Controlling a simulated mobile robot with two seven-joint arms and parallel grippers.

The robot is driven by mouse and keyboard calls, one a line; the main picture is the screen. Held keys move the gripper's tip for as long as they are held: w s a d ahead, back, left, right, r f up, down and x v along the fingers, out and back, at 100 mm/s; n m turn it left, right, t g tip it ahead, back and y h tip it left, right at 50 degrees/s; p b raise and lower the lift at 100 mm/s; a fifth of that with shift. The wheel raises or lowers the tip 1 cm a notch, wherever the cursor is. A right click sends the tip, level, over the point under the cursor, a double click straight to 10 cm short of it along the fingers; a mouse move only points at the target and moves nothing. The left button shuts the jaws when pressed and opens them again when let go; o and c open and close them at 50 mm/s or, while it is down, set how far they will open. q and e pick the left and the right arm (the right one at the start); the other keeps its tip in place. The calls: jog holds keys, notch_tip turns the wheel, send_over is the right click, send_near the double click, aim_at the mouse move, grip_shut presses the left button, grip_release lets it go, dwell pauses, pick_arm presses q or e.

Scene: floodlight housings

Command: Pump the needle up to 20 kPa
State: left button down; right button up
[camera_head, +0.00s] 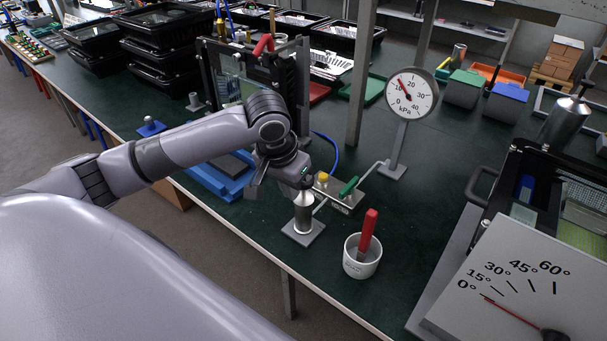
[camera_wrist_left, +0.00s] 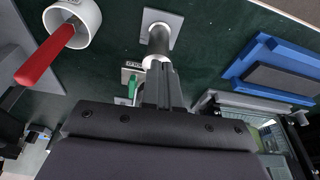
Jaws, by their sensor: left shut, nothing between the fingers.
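The pressure gauge (camera_head: 418,112) is a white round dial marked 0 to 40 kPa on a grey stand. Its red needle (camera_head: 404,85) points up and left, close to the 10 mark. My right gripper is not in view.
A valve block with a green lever (camera_head: 348,187) stands behind the pump, with pipes to pump and gauge. A white cup (camera_head: 361,262) holding a red-handled tool (camera_head: 368,230) is in front right. A blue tray (camera_head: 215,182) lies left. An angle board (camera_head: 500,290) is at right.

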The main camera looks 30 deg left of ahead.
pick_arm(q)
jog(key=shift+r, duration=0.1)
jog(key=v, duration=0.7)
jog(key=shift+w, duration=0.1)
dwell(1.2)
jog(key=shift+w+r, duration=1.45)
jog(key=shift+x, duration=3.5)
